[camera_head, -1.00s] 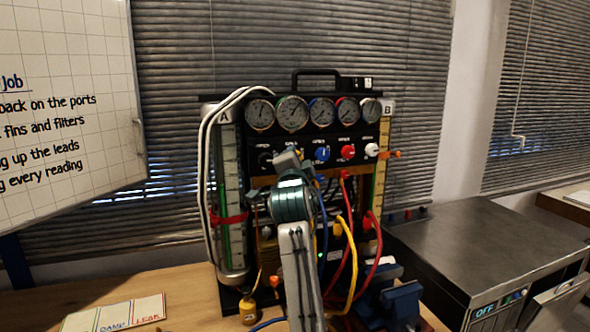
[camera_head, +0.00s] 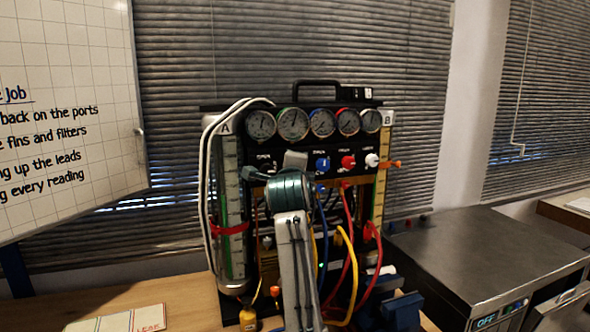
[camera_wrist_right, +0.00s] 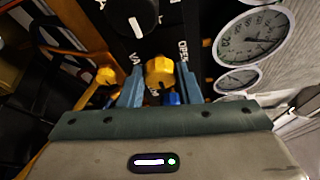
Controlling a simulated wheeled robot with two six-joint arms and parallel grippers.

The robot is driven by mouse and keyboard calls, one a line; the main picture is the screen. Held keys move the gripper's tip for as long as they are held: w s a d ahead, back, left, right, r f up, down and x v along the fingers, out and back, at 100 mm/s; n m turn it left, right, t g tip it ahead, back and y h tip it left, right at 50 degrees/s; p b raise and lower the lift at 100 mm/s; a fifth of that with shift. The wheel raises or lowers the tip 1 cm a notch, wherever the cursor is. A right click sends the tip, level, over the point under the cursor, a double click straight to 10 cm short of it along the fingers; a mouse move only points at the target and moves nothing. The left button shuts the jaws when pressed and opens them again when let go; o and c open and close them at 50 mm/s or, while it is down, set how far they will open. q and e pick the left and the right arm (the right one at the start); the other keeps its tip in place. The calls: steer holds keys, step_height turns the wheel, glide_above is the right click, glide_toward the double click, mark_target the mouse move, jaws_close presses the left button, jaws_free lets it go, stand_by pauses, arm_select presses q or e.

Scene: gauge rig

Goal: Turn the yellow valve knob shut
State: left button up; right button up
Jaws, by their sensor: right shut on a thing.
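The yellow valve knob (camera_wrist_right: 159,72) sits on the black panel in the right wrist view, between the two blue-grey fingers of my right gripper (camera_wrist_right: 160,82). The gripper is shut on it, one finger on each side. In the head view my right arm rises from the bottom centre to the panel (camera_head: 345,160), and my right gripper (camera_head: 294,160) covers the yellow knob there. My left gripper is in neither current view.
A black knob (camera_wrist_right: 130,18) with a white mark is close by. Blue (camera_head: 322,164), red (camera_head: 348,161) and white (camera_head: 371,160) knobs line the panel under several gauges (camera_head: 293,124). Hoses, including a yellow one (camera_head: 352,270), hang near my arm. A grey cabinet (camera_head: 480,255) stands right.

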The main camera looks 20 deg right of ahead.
steer(key=shift+f, duration=0.1)
stand_by(0.3)
steer(key=o, duration=1)
steer(key=shift+c, duration=0.2)
arm_select(q)
steer(key=shift+s, duration=0.25)
